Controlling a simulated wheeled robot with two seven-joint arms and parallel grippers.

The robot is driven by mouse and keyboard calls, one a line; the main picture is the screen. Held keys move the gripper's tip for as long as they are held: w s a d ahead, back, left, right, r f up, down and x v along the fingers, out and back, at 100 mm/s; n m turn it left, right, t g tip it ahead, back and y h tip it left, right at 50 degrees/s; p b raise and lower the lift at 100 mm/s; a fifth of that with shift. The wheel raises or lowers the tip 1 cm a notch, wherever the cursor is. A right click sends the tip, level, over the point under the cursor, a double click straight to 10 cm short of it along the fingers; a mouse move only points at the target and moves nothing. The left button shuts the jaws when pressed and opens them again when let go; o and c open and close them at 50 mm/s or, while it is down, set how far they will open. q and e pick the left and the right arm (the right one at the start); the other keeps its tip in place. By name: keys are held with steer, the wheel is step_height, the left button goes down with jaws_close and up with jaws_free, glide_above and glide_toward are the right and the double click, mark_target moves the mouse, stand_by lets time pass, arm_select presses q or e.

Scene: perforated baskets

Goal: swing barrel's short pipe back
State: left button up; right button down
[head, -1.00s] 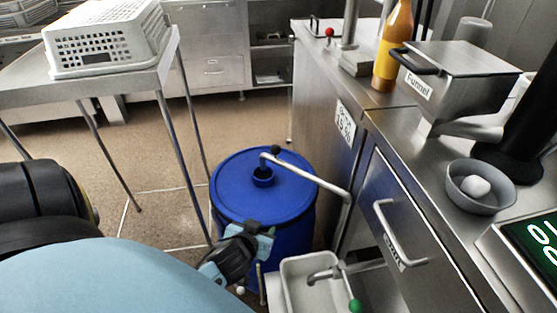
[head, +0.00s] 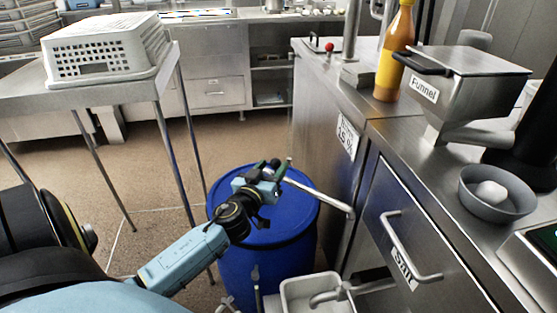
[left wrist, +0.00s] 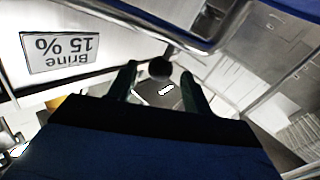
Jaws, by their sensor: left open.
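The blue barrel (head: 240,270) stands on the floor beside the steel counter. Its short silver pipe (head: 318,194) runs over the lid, with its right end near the counter's side. My left gripper (head: 268,166) is above the lid at the pipe's left end and hides that end and the opening below. In the left wrist view, a black knob (left wrist: 160,68) shows between the two open fingers (left wrist: 158,88); I cannot tell whether they touch it. A bent silver tube, likely the pipe, crosses the top of that view. My right gripper is not in view.
The steel counter (head: 322,120) with a drawer handle (head: 405,250) closes off the right side. A steel table with a white perforated basket (head: 105,50) is at left. Open floor lies between.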

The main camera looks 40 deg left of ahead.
arm_select(q)
steer(key=shift+x, duration=2.45)
jaws_close()
